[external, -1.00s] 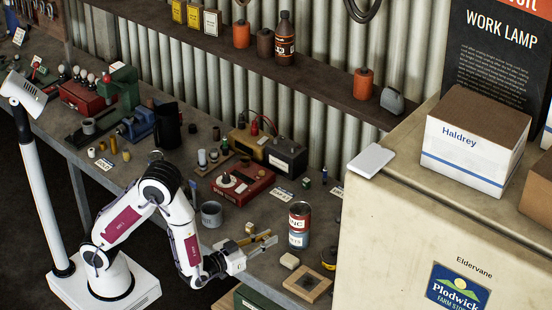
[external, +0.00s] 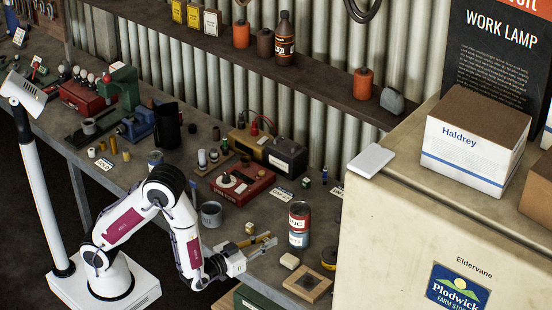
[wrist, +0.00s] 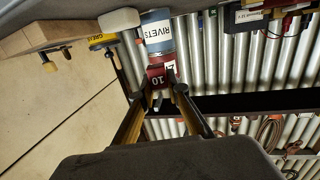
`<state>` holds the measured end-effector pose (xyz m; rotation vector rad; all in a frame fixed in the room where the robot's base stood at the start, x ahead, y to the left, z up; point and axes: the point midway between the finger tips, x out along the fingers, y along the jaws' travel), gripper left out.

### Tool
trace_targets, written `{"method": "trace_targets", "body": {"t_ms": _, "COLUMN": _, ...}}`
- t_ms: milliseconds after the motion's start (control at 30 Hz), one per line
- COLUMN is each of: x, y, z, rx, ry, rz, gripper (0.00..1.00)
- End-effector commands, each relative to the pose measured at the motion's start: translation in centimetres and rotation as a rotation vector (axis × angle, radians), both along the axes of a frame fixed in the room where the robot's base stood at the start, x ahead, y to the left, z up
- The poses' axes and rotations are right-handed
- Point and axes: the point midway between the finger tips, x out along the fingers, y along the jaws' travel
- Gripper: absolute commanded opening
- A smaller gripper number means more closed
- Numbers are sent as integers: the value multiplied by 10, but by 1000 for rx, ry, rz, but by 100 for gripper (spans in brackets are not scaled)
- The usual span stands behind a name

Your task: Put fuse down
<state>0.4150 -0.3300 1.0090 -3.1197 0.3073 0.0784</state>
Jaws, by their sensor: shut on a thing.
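My gripper (external: 273,241) is over the front part of the bench, left of the red and blue can (external: 299,225). In the wrist view, my gripper (wrist: 160,88) is shut on a small dark red piece marked 10, which looks like the fuse (wrist: 157,79). The fuse sits between the fingertips, with the can (wrist: 158,35) behind it. Its lower part is hidden by the fingers. In the external view the fuse is too small to make out. I cannot tell whether it touches anything below.
A wooden block with an opening (external: 307,284) and a pale block (external: 290,261) lie near the front edge. A red tester box (external: 241,184) stands farther back.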

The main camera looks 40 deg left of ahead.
Motion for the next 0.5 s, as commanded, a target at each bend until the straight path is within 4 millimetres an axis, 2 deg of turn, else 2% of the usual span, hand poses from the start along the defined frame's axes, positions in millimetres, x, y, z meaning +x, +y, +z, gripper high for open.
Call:
{"method": "trace_targets", "body": {"t_ms": 300, "x": 0, "y": 0, "z": -29, "rx": 2, "ry": 1, "rz": 0, "gripper": 4}}
{"method": "trace_targets", "body": {"t_ms": 500, "x": 0, "y": 0, "z": -37, "rx": 0, "ry": 0, "rz": 0, "gripper": 4}}
